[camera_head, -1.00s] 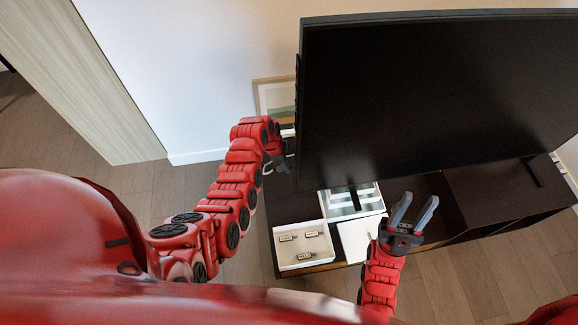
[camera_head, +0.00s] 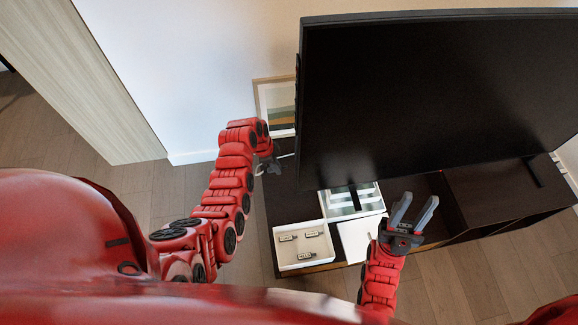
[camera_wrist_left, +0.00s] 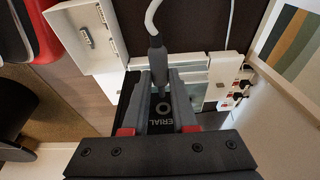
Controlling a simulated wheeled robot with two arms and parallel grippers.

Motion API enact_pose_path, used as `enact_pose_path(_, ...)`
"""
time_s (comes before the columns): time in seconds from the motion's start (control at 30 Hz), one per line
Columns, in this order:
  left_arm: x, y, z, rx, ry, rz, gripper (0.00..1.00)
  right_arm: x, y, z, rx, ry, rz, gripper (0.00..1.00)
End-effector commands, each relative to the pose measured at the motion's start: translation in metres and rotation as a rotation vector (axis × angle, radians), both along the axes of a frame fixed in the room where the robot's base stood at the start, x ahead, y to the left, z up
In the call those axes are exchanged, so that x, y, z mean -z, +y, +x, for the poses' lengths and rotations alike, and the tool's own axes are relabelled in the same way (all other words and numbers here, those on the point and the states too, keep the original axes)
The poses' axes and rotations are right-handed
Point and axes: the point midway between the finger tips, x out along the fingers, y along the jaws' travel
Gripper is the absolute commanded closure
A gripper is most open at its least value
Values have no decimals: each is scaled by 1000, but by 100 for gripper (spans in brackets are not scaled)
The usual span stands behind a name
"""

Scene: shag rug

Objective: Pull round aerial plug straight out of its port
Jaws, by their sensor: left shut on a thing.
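My left gripper (camera_head: 274,165) is left of the TV's (camera_head: 430,95) left edge, with a visible gap. In the left wrist view its two grey fingers (camera_wrist_left: 159,80) are closed on the dark round aerial plug (camera_wrist_left: 157,50). A pale cable runs up from the plug's end. A black surface with white letters "ERIAL" and a ring mark (camera_wrist_left: 162,108) shows between the fingers. The plug's front end is hidden, so I cannot tell whether it touches the port. My right gripper (camera_head: 418,200) is open and empty in front of the TV.
A white tray (camera_head: 275,250) with several small labelled connectors stands on the dark TV cabinet (camera_head: 280,200). A white sheet (camera_head: 350,240) lies beside it. A framed picture (camera_head: 275,90) leans at the wall. The wrist view shows a white panel with red parts (camera_wrist_left: 238,88) at right.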

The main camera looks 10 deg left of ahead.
Motion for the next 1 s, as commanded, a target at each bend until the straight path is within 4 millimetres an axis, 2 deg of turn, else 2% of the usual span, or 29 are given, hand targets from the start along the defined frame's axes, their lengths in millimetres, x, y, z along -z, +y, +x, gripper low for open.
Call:
enact_pose_path(0.47, 1, 3, -2, 0, 1, 0, 100, 1, 0, 0, 0, 0, 0, 60)
enact_pose_path(1.0, 5, 35, -14, -1, -1, 0, 100, 9, 0, 0, 0, 0, 0, 60)
